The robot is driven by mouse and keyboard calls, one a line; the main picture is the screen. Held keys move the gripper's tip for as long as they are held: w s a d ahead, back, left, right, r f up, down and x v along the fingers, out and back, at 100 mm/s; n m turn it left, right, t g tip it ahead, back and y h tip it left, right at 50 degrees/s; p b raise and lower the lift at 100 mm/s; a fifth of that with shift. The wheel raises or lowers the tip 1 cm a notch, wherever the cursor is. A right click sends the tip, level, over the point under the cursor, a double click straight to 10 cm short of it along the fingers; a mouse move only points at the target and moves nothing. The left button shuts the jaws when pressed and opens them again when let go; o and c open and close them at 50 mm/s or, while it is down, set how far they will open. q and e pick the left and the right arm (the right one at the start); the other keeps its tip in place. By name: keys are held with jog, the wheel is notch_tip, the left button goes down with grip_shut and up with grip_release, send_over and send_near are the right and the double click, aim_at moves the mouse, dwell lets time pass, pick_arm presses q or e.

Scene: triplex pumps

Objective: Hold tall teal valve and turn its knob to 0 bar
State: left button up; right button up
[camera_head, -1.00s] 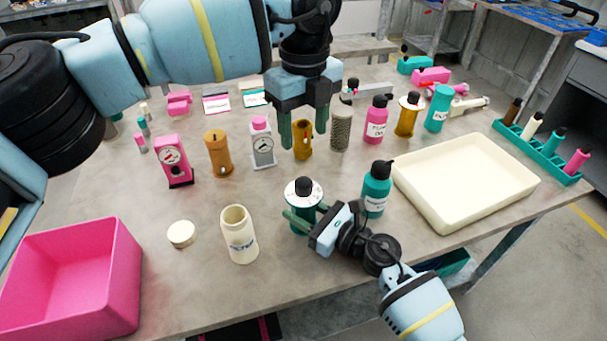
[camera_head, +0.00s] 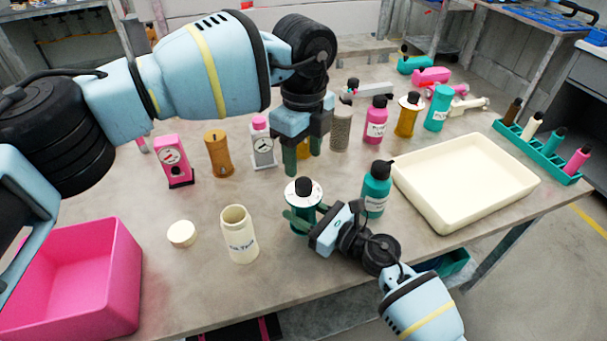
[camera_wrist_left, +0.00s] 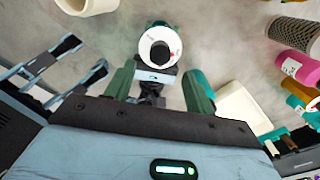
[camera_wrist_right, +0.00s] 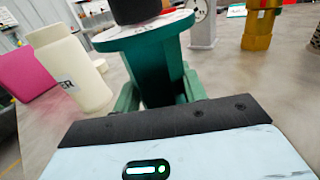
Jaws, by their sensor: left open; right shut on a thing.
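The tall teal valve (camera_head: 299,218) stands upright near the front middle of the table. It has a white dial face and a black knob (camera_head: 304,187) on top. My right gripper (camera_head: 297,222) is shut on the valve's teal body, which fills the space between the fingers in the right wrist view (camera_wrist_right: 158,75). My left gripper (camera_head: 302,166) is open and empty, pointing down above and just behind the valve. In the left wrist view the knob (camera_wrist_left: 160,53) and its dial, with a small red mark, show between and beyond the open fingers. The dial's lettering is too small to read.
A teal bottle (camera_head: 376,190) stands close to the right of the valve, and a cream open jar (camera_head: 239,236) to its left. A cream tray (camera_head: 470,222) is at the right, a pink bin (camera_head: 122,290) at front left. Gauges and bottles stand behind.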

aim_at(303, 182)
pick_arm(q)
jog(key=shift+f, duration=3)
jog(key=c, duration=1)
